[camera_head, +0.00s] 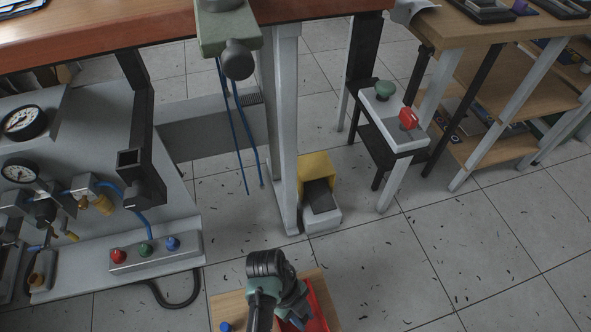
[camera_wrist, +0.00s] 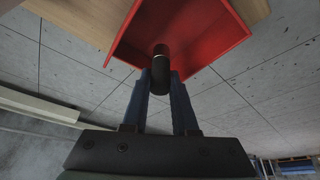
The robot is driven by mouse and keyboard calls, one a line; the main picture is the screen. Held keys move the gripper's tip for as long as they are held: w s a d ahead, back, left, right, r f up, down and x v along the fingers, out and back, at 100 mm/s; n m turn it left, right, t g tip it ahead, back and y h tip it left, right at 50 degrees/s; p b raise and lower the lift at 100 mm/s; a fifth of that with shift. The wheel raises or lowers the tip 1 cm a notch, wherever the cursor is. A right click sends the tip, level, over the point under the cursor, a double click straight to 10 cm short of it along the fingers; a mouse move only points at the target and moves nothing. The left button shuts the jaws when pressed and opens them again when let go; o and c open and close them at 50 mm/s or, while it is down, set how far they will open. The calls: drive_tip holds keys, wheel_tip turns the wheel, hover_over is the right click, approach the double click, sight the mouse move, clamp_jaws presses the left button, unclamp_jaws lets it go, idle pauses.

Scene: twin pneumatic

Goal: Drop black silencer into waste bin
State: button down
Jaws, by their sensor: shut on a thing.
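A small black cylinder, the black silencer (camera_wrist: 160,67), is held between the two blue fingers of my gripper (camera_wrist: 162,88) in the wrist view. A red open-topped bin (camera_wrist: 213,50) lies behind the silencer there, and the silencer's far end overlaps its inside in the picture. Whether the silencer is inside the rim or above it, I cannot tell. In the head view the red bin (camera_head: 319,302) shows at the bottom, partly covered by my arm. My gripper (camera_head: 297,317) is beside it there, and the silencer is hidden.
A wooden surface (camera_head: 226,304) adjoins the bin. A panel with gauges (camera_head: 25,122) and a strip of coloured buttons (camera_head: 146,248) stand at left. A yellow and grey pedal unit (camera_head: 319,190) sits on the floor by a white post.

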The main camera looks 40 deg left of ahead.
drive_tip(key=c, duration=0.6)
unclamp_jaws()
drive_tip(key=p+v, duration=0.5)
drive_tip(key=v, duration=0.8)
drive_tip(key=shift+p, duration=0.3)
drive_tip(key=shift+s+d, duration=0.1)
